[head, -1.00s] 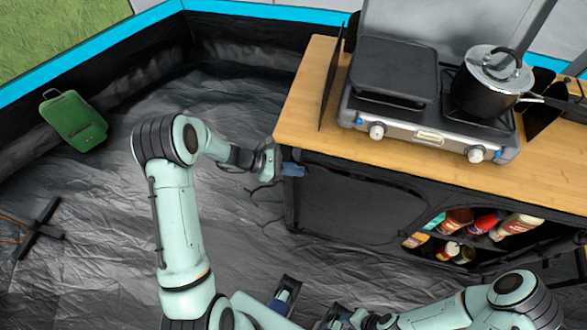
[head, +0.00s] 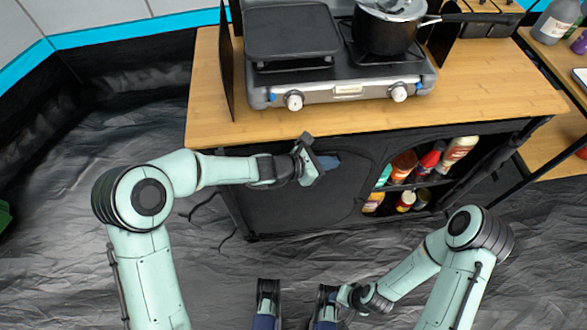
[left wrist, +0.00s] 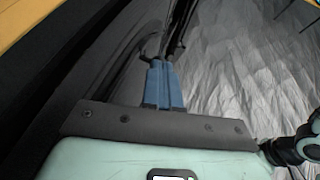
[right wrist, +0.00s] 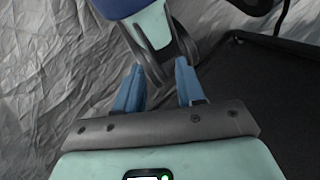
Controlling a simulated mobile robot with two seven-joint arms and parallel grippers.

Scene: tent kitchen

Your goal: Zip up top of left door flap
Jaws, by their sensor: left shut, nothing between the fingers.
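The left door flap (head: 290,205) is a black fabric panel on the cabinet front, hanging flat over the left compartment. Its curved seam runs along the top and right side; I cannot make out the zip pull. My left gripper (head: 328,162) is at the flap's upper part, right of its middle, just below the counter. In the left wrist view its blue fingers (left wrist: 163,85) are together, with nothing visible between them, close to dark fabric folds. My right gripper (right wrist: 158,88) is open and empty, low over the floor, near a blue and black part of my own base.
The wooden counter (head: 455,105) overhangs the flap and carries a stove (head: 345,92) and pot (head: 385,35). The open right compartment holds several bottles and cans (head: 415,180). A second table (head: 560,155) stands at right. Grey floor (head: 130,125) at left is clear.

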